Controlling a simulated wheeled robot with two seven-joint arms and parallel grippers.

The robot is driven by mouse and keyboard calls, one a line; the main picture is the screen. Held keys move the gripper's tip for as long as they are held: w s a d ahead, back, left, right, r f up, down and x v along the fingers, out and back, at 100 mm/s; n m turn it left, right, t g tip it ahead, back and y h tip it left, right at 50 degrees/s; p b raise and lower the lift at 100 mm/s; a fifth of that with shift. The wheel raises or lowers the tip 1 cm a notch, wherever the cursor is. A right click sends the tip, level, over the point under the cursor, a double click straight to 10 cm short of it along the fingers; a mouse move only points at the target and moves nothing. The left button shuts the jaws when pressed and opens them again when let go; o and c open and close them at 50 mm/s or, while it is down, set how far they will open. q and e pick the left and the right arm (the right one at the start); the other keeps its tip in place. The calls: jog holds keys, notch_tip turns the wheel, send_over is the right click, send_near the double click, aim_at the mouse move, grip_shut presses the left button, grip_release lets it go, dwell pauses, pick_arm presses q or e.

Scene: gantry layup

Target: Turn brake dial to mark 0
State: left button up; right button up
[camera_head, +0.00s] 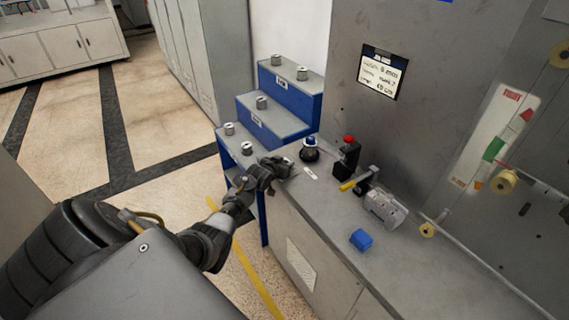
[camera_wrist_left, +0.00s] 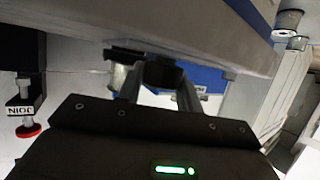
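No brake dial with a readable 0 mark shows. A round black-and-white fitting with a blue top (camera_head: 310,149) stands on the grey counter (camera_head: 330,222); I cannot tell if it is the dial. My left gripper (camera_head: 280,168) is at the counter's left edge, left of this fitting and apart from it. In the left wrist view the two fingers (camera_wrist_left: 155,75) reach up toward the counter edge. A small metallic cylinder (camera_wrist_left: 117,76) shows beside the left finger, partly hidden. My right gripper is out of view.
A black box with a red button (camera_head: 347,160), a yellow-handled grey cylinder device (camera_head: 383,208) and a blue block (camera_head: 361,240) are on the counter. Blue steps (camera_head: 290,101) with several metal weights stand behind the gripper. A tall grey panel (camera_head: 440,130) bounds the counter's back.

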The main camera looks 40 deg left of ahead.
pick_arm(q)
jog(key=shift+c, duration=1.4)
jog(key=shift+d+r+n+y, duration=0.1)
jog(key=shift+n+y, duration=0.3)
jog(key=shift+n+g+y+p, duration=0.3)
jog(key=shift+n+y, duration=0.1)
jog(key=shift+y, duration=0.1)
jog(key=o, duration=1)
